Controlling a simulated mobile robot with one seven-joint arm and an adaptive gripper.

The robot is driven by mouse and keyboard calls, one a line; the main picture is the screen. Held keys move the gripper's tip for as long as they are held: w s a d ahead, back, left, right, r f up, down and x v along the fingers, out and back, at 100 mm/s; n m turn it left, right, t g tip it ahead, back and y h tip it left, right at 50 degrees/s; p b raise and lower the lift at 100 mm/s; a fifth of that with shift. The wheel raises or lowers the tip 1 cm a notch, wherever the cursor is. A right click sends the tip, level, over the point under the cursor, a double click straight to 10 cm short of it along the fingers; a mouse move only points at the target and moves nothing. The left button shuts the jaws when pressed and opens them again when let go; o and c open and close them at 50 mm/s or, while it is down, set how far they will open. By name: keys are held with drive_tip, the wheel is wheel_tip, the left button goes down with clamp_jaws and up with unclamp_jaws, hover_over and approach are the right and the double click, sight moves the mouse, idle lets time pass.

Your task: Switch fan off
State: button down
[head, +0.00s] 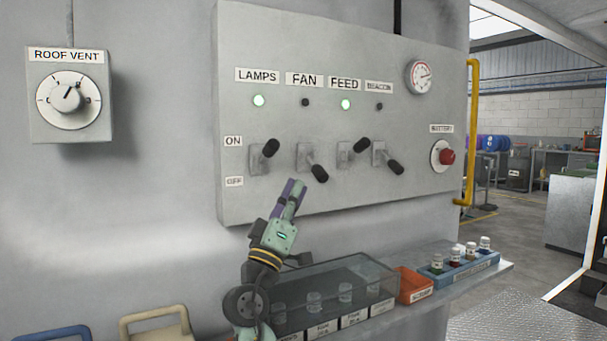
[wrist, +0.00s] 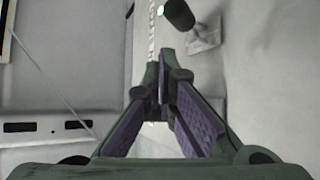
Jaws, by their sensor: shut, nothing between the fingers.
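The grey switch panel (head: 345,205) is on the wall in the head view. The fan switch (head: 313,167), under the FAN label (head: 304,80), has its black-tipped lever tilted down toward OFF. The small fan light (head: 305,102) above it is dark. My gripper (head: 295,188) is just below and left of the fan lever, fingers pointing up, shut and empty. It looks apart from the lever. In the wrist view my gripper (wrist: 164,78) shows with its purple pads converging. A black lever knob (wrist: 178,14) is beyond the fingertips; which switch it belongs to is unclear there.
The lamps lever (head: 266,153) and feed lever (head: 355,150) point up, with green lights lit. The beacon lever (head: 389,161) points down, its light dark. A red battery knob (head: 446,157) is at right. A clear lidded box (head: 335,285) and an orange bin (head: 413,285) sit below.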

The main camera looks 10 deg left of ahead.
drive_tip(key=shift+v, duration=2.3)
drive_tip(key=shift+s+d, duration=0.1)
